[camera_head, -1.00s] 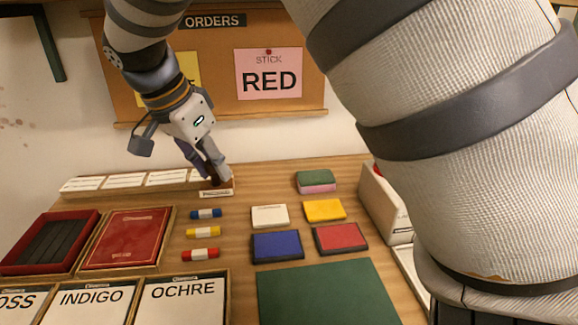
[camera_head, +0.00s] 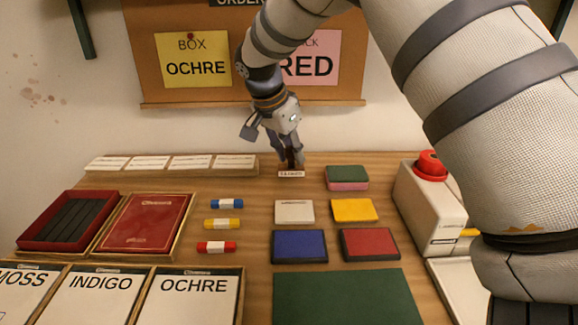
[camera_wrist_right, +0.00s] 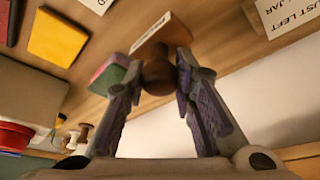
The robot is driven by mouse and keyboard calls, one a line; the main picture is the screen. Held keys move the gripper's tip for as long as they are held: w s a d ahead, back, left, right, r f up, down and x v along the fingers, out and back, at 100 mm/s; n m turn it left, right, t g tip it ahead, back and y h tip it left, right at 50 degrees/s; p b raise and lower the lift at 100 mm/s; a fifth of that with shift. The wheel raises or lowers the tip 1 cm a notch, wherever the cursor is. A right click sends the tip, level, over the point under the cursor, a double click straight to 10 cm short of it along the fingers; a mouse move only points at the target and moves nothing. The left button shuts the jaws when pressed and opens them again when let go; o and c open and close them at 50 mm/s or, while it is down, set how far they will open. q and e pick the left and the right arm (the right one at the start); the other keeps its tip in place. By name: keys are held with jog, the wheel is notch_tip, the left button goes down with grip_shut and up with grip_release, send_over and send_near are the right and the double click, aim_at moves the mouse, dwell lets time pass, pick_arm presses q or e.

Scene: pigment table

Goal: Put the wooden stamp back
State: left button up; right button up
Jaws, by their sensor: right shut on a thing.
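The wooden stamp (camera_head: 291,174), with a white label on its side, is held in my right gripper (camera_head: 291,163) near the back of the table, right of the long rack. In the right wrist view the stamp (camera_wrist_right: 168,32) shows its brown block and round knob. The fingers of my right gripper (camera_wrist_right: 158,80) are shut on the knob. I cannot tell whether the stamp's base touches the table. My left gripper is not in view.
The long wooden rack (camera_head: 170,174) with white labels lies left of the stamp. A green and pink sponge (camera_head: 347,177) is close on the right. White (camera_head: 294,212) and yellow (camera_head: 354,210) blocks lie in front. A white machine with a red knob (camera_head: 430,165) stands at right.

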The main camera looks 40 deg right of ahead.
aim_at(293, 165)
jog(key=shift+w+d+f, duration=0.15)
jog(key=shift+d+f, duration=0.05)
jog(key=shift+f, duration=0.1)
jog(key=shift+a+x, duration=0.2)
jog(key=shift+x, duration=0.7)
jog(key=shift+a+x, duration=0.15)
jog(key=shift+x, duration=0.75)
jog(key=shift+f, duration=0.15)
jog(key=shift+f, duration=0.15)
jog(key=o, duration=0.9)
jog(key=v, duration=1.2)
jog(key=shift+a, duration=0.1)
